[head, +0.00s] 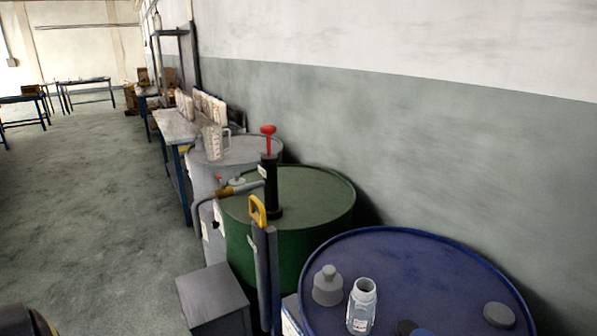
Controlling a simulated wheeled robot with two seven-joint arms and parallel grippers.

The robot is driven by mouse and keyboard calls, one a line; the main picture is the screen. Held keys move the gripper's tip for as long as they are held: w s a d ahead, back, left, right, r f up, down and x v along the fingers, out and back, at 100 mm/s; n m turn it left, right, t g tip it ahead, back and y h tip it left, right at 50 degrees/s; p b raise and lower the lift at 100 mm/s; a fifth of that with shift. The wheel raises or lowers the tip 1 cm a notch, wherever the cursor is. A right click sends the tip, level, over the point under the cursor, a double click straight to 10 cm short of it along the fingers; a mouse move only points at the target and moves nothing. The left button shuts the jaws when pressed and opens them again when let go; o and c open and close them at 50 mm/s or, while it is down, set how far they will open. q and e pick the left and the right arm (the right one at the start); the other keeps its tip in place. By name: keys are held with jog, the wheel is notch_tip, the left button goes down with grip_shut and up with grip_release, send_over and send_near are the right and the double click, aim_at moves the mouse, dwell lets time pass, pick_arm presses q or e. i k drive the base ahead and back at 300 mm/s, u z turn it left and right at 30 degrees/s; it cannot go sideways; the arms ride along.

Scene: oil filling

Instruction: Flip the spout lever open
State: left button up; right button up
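A spout (248,186) with a grey tube and a brass-coloured end (224,192) reaches left from beside the pump, over the drum's left rim. A small red part (218,177) near the brass end looks like the spout lever. It is too small to tell whether it is open or shut. A dark hose bends down from the brass end. Neither of my grippers is in view.
A blue drum (455,265) at front right bears a clear bottle (362,306), a grey cap-like piece (327,287) and other small pieces. A yellow handle (257,211) on a grey post and a grey box (212,295) stand in front.

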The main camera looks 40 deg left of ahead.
aim_at(223, 183)
jog(key=k, duration=1.1)
jog(key=u, duration=1.4)
jog(key=i, duration=1.35)
jog(key=z, duration=0.05)
